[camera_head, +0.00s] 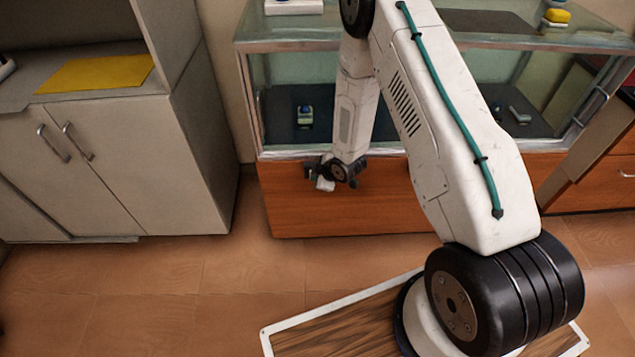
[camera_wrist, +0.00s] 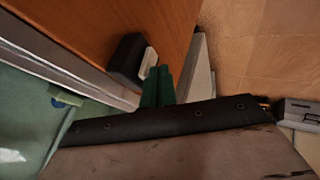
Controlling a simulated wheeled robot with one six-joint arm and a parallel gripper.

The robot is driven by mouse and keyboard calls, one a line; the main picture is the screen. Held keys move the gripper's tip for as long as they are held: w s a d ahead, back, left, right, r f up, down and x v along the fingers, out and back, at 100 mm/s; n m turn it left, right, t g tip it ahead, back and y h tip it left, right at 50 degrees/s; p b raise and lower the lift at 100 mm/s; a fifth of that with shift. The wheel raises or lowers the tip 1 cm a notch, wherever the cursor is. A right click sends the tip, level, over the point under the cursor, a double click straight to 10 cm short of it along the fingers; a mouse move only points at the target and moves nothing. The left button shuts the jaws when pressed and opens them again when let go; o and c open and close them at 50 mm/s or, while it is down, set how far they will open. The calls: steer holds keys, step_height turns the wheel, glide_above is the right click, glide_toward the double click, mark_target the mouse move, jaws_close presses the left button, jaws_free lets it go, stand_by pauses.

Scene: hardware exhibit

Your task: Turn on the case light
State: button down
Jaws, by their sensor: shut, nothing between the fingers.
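The display case (camera_head: 262,100) has glass sides and top over a wooden base panel (camera_head: 290,205). In the wrist view, a small black switch box with a pale rocker (camera_wrist: 130,60) is fixed to the wooden panel (camera_wrist: 95,22), just below the metal edge of the glass. My gripper (camera_wrist: 158,84) is shut, its two green fingers together, with the tips right beside the rocker. I cannot tell whether they touch it. In the head view, my gripper (camera_head: 313,172) is low in front of the panel's upper left part. No lit lamp is clear in the case.
A grey cabinet (camera_head: 110,170) with a yellow sheet (camera_head: 97,73) on its shelf stands to the left. Small items (camera_head: 304,114) sit inside the case, and a yellow-topped item (camera_head: 556,17) is on top. The tiled floor (camera_head: 190,275) in front is clear.

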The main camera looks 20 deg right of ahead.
stand_by(0.3)
steer(key=shift+w+d+r, duration=0.15)
steer(key=shift+w+r, duration=0.05)
steer(key=shift+w, duration=0.2)
steer(key=shift+r, duration=0.8)
